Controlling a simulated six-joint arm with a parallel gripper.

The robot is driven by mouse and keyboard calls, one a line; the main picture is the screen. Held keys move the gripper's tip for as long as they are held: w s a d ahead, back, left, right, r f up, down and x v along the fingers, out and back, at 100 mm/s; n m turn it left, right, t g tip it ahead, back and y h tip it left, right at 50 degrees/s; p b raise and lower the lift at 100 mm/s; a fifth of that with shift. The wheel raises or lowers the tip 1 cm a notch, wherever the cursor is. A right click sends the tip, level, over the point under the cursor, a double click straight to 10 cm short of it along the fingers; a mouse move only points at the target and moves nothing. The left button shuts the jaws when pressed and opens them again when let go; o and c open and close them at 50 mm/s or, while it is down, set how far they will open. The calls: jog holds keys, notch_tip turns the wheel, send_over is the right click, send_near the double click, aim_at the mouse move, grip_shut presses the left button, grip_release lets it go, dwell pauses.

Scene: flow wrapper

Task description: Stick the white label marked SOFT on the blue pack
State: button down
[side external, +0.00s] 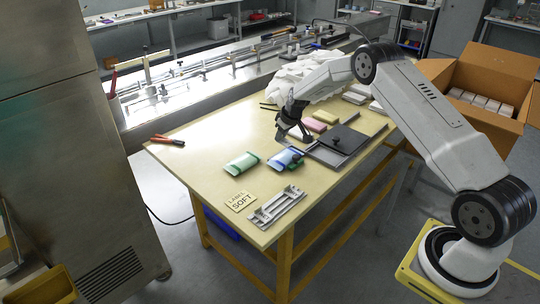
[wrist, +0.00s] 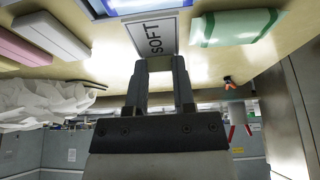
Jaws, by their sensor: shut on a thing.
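The white label (wrist: 154,38) marked SOFT is in the tips of my gripper (wrist: 160,62) in the wrist view. My gripper is shut on its edge. In the side view my gripper (side external: 293,135) points down just above and behind the blue pack (side external: 284,158), and I cannot make out the label clearly there. The blue pack lies on the table, right of a green pack (side external: 241,162). In the wrist view part of the blue pack (wrist: 145,5) shows at the top edge, beyond the label, partly hidden by it. Whether label and pack touch, I cannot tell.
A card reading LABEL SOFT (side external: 241,201) and a grey railed fixture (side external: 277,207) lie near the front edge. A dark plate with a knob (side external: 341,139) is close on the right, with pink packs (side external: 314,125) behind. Red-handled pliers (side external: 167,140) lie at left.

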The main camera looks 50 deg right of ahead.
aim_at(280, 153)
jog(key=shift+w+d+f, duration=0.15)
jog(key=shift+d+f, duration=0.1)
jog(key=shift+d, duration=0.25)
jog(key=shift+f, duration=0.2)
jog(key=shift+f, duration=1.8)
jog(key=shift+f, duration=1.1)
dwell(1.9)
jog(key=c, duration=0.8)
grip_release()
jog(key=shift+c, duration=0.2)
jog(key=shift+o, duration=0.3)
jog(key=o, duration=0.4)
